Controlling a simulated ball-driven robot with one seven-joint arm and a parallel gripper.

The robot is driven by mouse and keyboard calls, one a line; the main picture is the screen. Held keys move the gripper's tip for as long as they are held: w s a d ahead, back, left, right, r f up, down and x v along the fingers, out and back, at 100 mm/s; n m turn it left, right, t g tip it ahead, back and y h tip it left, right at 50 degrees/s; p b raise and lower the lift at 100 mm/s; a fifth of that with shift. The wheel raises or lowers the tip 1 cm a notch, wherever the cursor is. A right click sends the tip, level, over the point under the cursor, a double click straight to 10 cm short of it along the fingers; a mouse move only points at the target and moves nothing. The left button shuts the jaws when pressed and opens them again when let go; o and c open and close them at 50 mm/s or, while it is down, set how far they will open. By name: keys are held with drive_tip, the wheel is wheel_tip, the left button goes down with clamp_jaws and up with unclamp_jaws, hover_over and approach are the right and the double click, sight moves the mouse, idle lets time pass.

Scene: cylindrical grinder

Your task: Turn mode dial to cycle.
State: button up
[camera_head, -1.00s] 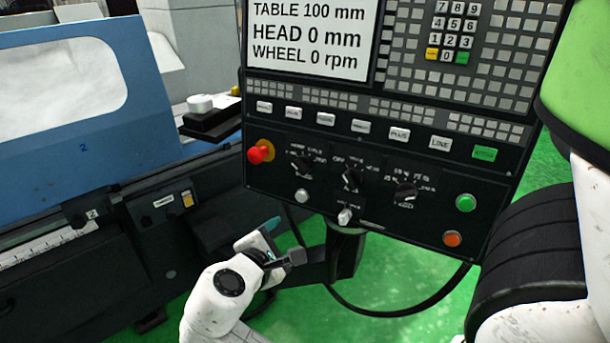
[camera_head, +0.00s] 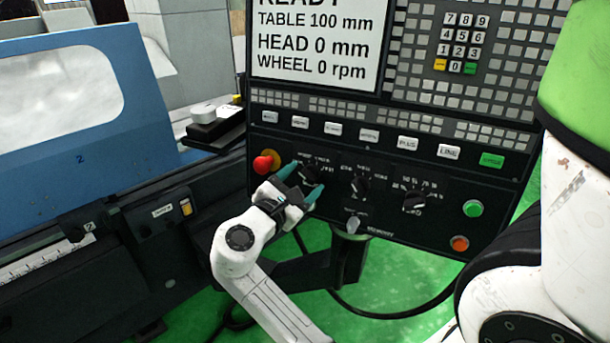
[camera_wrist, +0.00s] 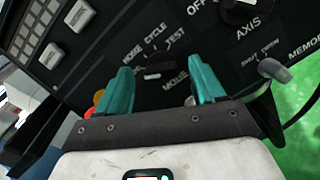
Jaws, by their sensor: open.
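The mode dial (camera_head: 309,173) is the leftmost of the black rotary knobs on the dark control panel. In the wrist view the mode dial (camera_wrist: 157,72) shows between my fingers, with CYCLE above it and TEST to its upper right. My gripper (camera_head: 302,181) has teal fingers, open, one on each side of the dial in the picture. In the wrist view my gripper (camera_wrist: 159,72) has nothing between its fingers but the dial. Whether the fingers touch it I cannot tell.
A red emergency button (camera_head: 264,163) sits close left of my gripper. The axis dial (camera_head: 361,186), a third dial (camera_head: 413,201) and a small grey lever (camera_head: 352,224) are to the right. Green (camera_head: 473,208) and orange (camera_head: 460,243) buttons are at the panel's right.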

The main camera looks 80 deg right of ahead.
drive_tip(key=shift+x, duration=0.8)
drive_tip(key=shift+c, duration=0.2)
drive_tip(key=c, duration=1)
